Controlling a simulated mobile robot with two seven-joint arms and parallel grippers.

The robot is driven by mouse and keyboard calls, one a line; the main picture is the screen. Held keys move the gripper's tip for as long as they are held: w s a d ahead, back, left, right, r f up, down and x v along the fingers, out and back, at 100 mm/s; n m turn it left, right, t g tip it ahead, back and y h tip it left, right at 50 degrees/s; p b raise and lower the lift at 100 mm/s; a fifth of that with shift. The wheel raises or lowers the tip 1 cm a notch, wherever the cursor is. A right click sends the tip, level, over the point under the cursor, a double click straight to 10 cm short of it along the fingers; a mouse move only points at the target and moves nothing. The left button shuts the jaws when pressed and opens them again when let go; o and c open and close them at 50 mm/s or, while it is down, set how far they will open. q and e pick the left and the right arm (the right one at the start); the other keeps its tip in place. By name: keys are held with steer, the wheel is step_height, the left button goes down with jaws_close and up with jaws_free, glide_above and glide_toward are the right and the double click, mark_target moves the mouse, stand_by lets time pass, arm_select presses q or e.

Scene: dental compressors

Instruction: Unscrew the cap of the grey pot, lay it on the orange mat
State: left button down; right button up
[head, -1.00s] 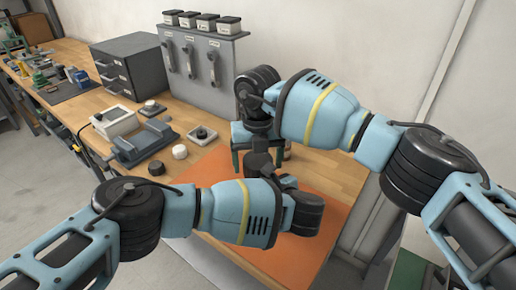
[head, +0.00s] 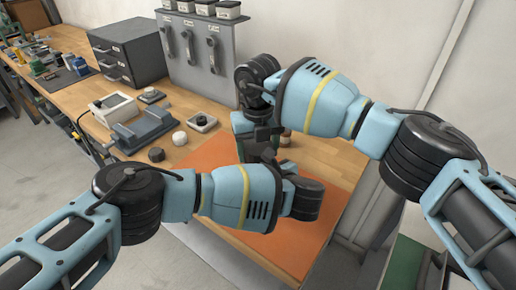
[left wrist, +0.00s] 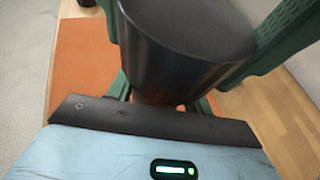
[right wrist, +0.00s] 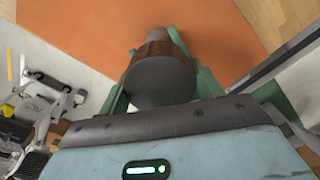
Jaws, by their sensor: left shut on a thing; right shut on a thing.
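My right gripper (right wrist: 160,88) is shut on a dark grey round piece (right wrist: 160,80), which looks like the cap. The same piece fills the top of the left wrist view (left wrist: 185,45), between large green fingers. My left gripper (left wrist: 160,100) is below it, shut on a part mostly hidden behind that piece, apparently the grey pot. I cannot tell whether the two parts still touch. In the head view both grippers meet above the back of the orange mat (head: 310,235); my right gripper (head: 258,140) shows green fingers there, and my left arm hides much.
A grey vise-like device (head: 142,132), a white knob (head: 179,138) and a dark knob (head: 156,154) stand left of the mat. A grey panel with handles (head: 205,60) and a drawer cabinet (head: 128,50) stand behind. A small brownish item (head: 285,138) stands at the mat's back.

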arm_select(q)
steer(key=shift+a+f, duration=0.1)
steer(key=shift+f, duration=0.15)
arm_select(e)
steer(key=n, duration=0.8)
steer(key=shift+n, duration=0.4)
steer(key=o, duration=1.1)
steer(key=shift+r, duration=2.2)
steer(key=shift+c, duration=0.6)
step_height(320, 180, up, 4)
steer(key=m, duration=0.5)
steer(key=shift+f+m, duration=0.25)
steer(key=shift+m, duration=0.05)
arm_select(q)
steer(key=shift+s, duration=0.1)
arm_select(e)
steer(key=shift+f, duration=4.05)
